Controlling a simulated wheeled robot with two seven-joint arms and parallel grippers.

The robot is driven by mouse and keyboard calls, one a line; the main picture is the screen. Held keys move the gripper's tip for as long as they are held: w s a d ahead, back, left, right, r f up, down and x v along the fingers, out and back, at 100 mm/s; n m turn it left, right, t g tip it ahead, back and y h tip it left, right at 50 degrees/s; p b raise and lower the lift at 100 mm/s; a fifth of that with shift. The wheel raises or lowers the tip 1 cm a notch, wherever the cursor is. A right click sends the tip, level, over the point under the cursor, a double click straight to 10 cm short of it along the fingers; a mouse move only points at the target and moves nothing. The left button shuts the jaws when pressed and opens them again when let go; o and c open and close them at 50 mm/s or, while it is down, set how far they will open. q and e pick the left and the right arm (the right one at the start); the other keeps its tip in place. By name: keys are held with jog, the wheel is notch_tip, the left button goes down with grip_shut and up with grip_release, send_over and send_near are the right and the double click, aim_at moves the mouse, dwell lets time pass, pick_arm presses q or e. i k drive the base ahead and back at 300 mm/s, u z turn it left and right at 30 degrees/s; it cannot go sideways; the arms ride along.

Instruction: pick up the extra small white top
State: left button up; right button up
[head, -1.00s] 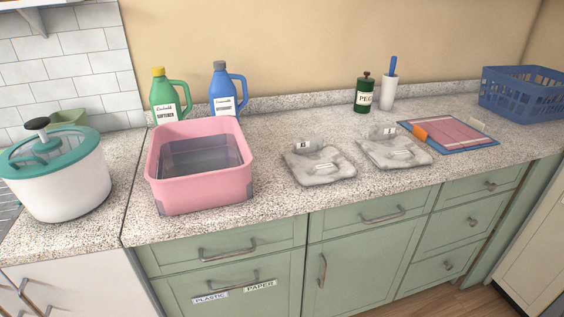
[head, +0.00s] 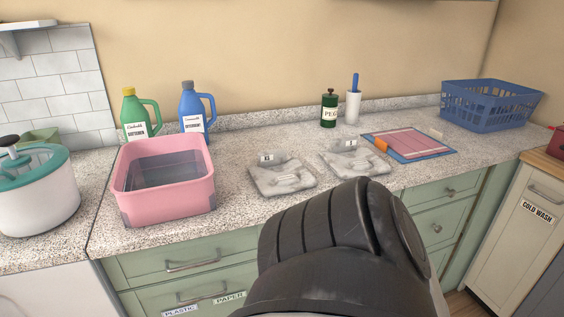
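Two folded pale grey-white garments lie side by side on the speckled counter (head: 228,213). The left folded top (head: 284,183) has a small white tag (head: 267,158) standing at its back edge, with a dark mark too small to read surely. The right folded top (head: 362,166) has a similar tag (head: 345,145), also unreadable, so I cannot tell which one is extra small. One of my dark arm links rises from the bottom in front of the right top, close to its front edge in the picture. Neither gripper shows.
A pink tub (head: 164,203) stands left of the tops, with green (head: 137,129) and blue (head: 193,120) bottles behind. A green jar (head: 329,110), lint roller (head: 353,106), blue-edged board (head: 409,146) and blue basket (head: 487,117) stand to the right. A white pot (head: 40,200) is far left.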

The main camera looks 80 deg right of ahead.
aim_at(274, 175)
jog(key=k, duration=0.6)
jog(key=z, duration=1.1)
